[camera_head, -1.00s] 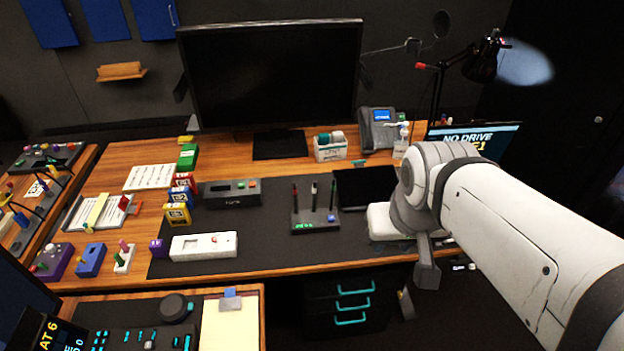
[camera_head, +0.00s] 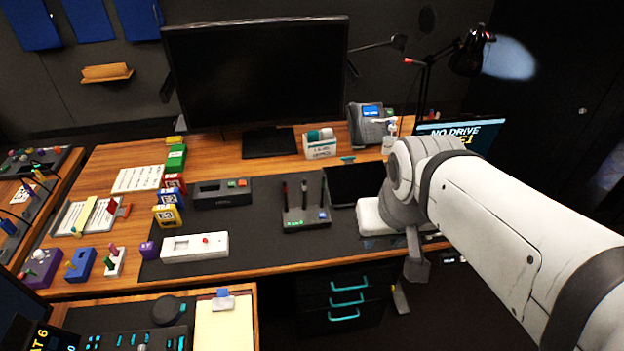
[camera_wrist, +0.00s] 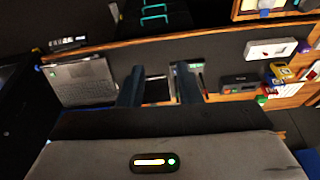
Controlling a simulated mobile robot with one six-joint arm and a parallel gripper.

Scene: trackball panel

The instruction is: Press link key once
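A dark control panel (camera_head: 130,340) with several teal-marked keys and a round black ball or knob (camera_head: 167,309) sits at the bottom left of the head view, partly cut off by the frame. I cannot pick out which key is the link key; the labels are too small to read. In the wrist view my gripper (camera_wrist: 159,88) has its two dark fingers apart with nothing held between them. In the head view, my arm reaches in from the right, far from the panel, and hides most of the gripper.
The desk bears a white box with a red button (camera_head: 195,247), a pen stand (camera_head: 306,208), a dark button box (camera_head: 222,193), a monitor (camera_head: 255,75) and a phone (camera_head: 366,125). A laptop (camera_wrist: 82,80) shows in the wrist view. A clipboard (camera_head: 224,325) lies beside the panel.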

